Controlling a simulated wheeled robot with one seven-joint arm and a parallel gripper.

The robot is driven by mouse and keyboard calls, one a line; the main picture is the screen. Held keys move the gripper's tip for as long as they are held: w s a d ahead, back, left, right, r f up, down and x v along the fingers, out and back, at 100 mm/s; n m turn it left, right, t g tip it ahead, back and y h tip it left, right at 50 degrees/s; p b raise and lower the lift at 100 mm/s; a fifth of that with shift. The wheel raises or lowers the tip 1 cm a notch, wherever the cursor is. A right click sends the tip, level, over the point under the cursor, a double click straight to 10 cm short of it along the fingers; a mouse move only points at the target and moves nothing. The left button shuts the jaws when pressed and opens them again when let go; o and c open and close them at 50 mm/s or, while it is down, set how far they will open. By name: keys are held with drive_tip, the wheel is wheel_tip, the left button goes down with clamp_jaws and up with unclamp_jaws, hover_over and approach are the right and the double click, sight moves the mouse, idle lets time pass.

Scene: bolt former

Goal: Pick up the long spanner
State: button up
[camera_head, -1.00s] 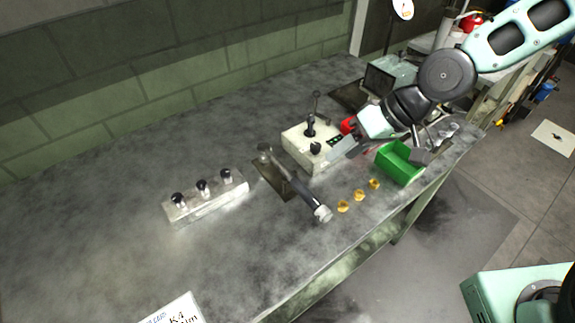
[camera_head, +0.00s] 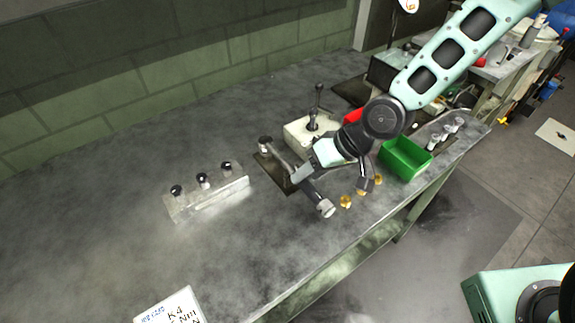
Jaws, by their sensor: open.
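The long spanner (camera_head: 314,196) is a dark-handled tool with metallic ends. It lies slantwise across the grey bench, its far end on a dark plate (camera_head: 270,174) and its near end toward the front edge. My gripper (camera_head: 334,180) is open, with its fingers spread above the bench. In this view one finger overlaps the middle of the spanner and the other is to the right, by the small brass pieces. The gripper hides part of the spanner. I cannot tell how high the fingers are above it, and no contact is clear.
A white control box (camera_head: 303,133) with a lever is behind the gripper, partly hidden. A green bin (camera_head: 404,160) is to the right, with a red bin (camera_head: 353,116) behind. Several brass pieces (camera_head: 346,202) lie near the front. A block with three black knobs (camera_head: 206,192) stands left.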

drive_tip(key=shift+x, duration=1.95)
clamp_jaws()
wheel_tip(320, 180, up, 10)
drive_tip(key=shift+r, duration=0.1)
drive_tip(key=shift+p, duration=0.35)
